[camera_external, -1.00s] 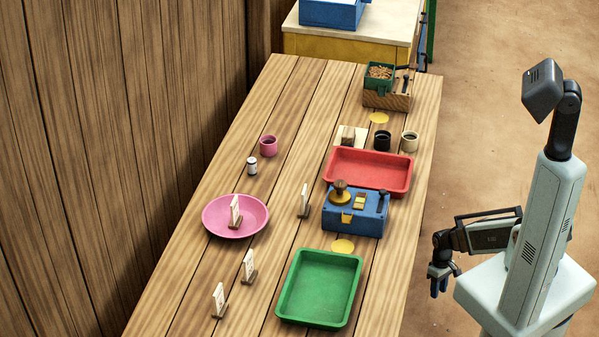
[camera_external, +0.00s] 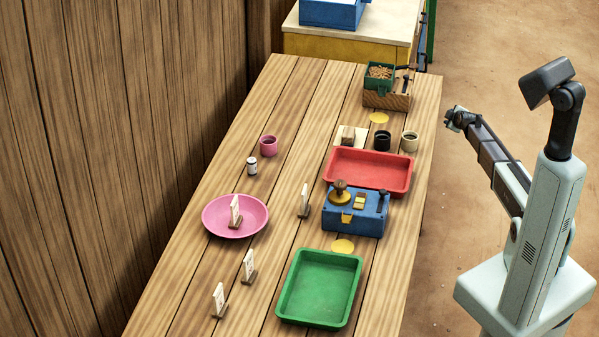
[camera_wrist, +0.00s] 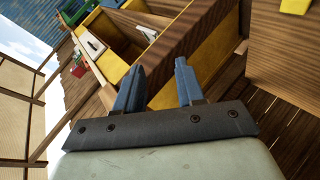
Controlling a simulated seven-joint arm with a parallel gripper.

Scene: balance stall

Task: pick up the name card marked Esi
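Several white name cards stand in small wooden holders on the table; their writing is too small to read, so I cannot tell which is marked Esi. One card (camera_external: 235,210) stands in the pink plate (camera_external: 257,210). Another card (camera_external: 304,199) stands left of the blue balance box. Two more, a card (camera_external: 248,265) and a card (camera_external: 218,299), stand at the near left. My gripper (camera_external: 452,118) is raised off the table's right edge, away from all the cards. In the wrist view its blue fingers (camera_wrist: 158,78) are apart with nothing between them.
A green tray (camera_external: 285,305), a blue box with a brass dish (camera_external: 355,222) and a red tray (camera_external: 329,174) line the table's right side. Cups, a pink cup (camera_external: 268,147) and a small jar (camera_external: 252,167) stand farther back. A yellow wooden unit (camera_wrist: 205,45) shows in the wrist view.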

